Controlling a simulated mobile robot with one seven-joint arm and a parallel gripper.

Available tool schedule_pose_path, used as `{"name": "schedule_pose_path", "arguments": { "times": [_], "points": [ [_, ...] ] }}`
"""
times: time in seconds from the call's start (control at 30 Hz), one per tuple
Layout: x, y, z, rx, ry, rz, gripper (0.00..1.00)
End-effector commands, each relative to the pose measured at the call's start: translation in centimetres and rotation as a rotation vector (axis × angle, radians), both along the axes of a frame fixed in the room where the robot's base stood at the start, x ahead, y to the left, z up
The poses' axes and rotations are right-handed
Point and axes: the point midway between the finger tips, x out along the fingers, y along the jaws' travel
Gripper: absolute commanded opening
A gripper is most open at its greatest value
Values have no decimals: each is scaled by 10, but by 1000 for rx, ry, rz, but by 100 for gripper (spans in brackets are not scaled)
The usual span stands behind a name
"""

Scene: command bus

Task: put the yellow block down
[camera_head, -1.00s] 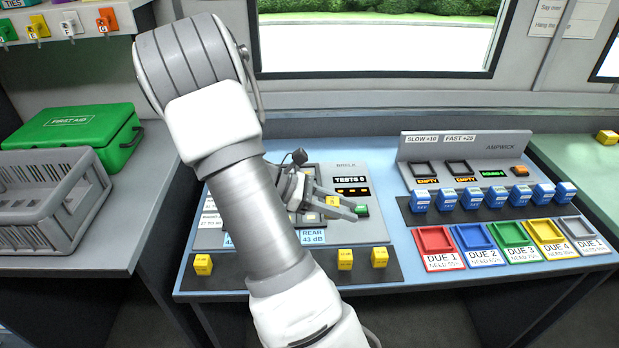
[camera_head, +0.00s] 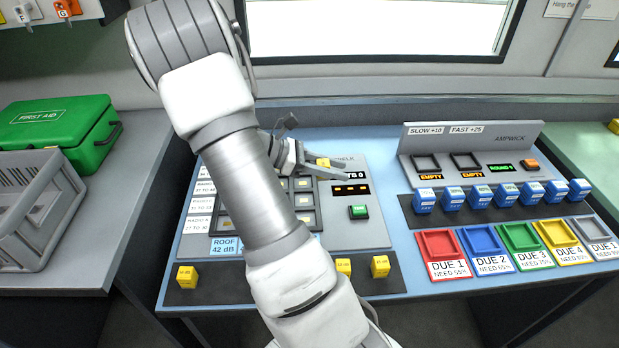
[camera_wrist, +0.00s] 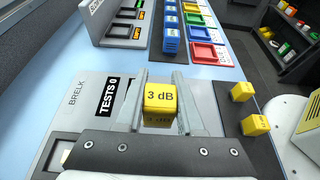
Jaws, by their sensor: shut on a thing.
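The yellow block (camera_wrist: 160,100), marked 3 dB, is between the two fingers of my gripper (camera_wrist: 160,108) in the wrist view. The fingers are shut on it. In the head view my gripper (camera_head: 323,168) holds the yellow block (camera_head: 323,162) above the back part of the grey BRELK panel (camera_head: 357,236). The panel has a grid of dark-framed slots (camera_head: 305,201), partly hidden by my arm. Whether the block touches the panel cannot be told.
More yellow blocks stand on a dark strip (camera_head: 230,281) at the panel's front, one at left (camera_head: 187,276) and one at right (camera_head: 380,266). A row of blue blocks (camera_head: 480,196) and coloured trays (camera_head: 439,244) lie to the right. A green first-aid box (camera_head: 58,130) stands at left.

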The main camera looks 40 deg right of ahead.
Motion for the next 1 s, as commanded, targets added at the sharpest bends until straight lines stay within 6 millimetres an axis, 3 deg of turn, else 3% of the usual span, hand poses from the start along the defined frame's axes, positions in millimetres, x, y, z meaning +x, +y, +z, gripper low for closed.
{"name": "schedule_pose_path", "arguments": {
  "times": [0.2, 0.43, 0.67, 0.9, 1.0],
  "points": [
    [45, -11, -31, 0, 2, -1, 0],
    [79, -19, -51, 0, 0, -1, 0],
    [88, -21, -59, 2, 0, -1, 0],
    [87, -21, -93, 0, 2, -1, 0],
    [87, -21, -95, -1, -1, 0, 0]
  ]
}}
